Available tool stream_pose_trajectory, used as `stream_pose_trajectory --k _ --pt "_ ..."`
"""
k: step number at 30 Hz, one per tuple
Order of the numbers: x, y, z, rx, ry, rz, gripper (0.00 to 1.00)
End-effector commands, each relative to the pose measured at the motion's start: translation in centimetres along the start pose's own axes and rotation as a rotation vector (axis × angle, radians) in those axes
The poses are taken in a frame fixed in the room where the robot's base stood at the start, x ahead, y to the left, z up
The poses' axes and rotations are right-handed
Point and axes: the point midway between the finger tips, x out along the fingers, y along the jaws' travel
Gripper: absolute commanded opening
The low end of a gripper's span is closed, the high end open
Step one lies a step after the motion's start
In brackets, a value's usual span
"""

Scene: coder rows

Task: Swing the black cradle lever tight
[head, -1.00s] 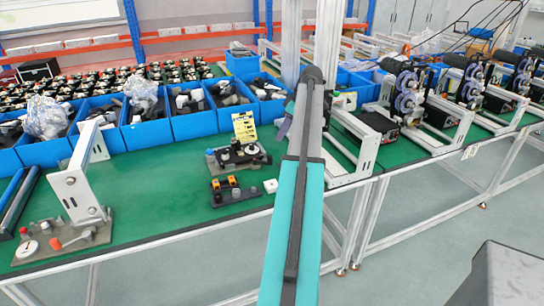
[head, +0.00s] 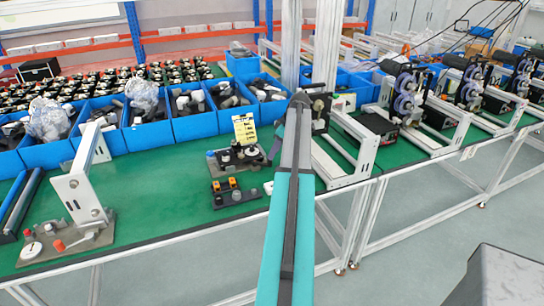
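My arm reaches up from the bottom middle. A dark piece beside it (head: 275,146), near the fixture's right side, seems to be part of my gripper. Its fingers are mostly hidden, and I cannot tell whether it touches anything.
Blue bins (head: 196,124) line the back. Green bench (head: 150,190) is clear between.

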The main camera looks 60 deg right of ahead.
Motion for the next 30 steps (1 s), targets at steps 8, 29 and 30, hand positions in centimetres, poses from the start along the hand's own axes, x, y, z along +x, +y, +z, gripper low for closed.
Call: stream_pose_trajectory --k 8,29,30 --pt "3.0 0.0 -0.1 0.000 -0.001 -0.002 0.37" --pt "4.3 0.1 0.1 0.001 0.000 0.001 0.12" --pt "4.3 0.1 0.1 0.001 0.000 0.001 0.05"
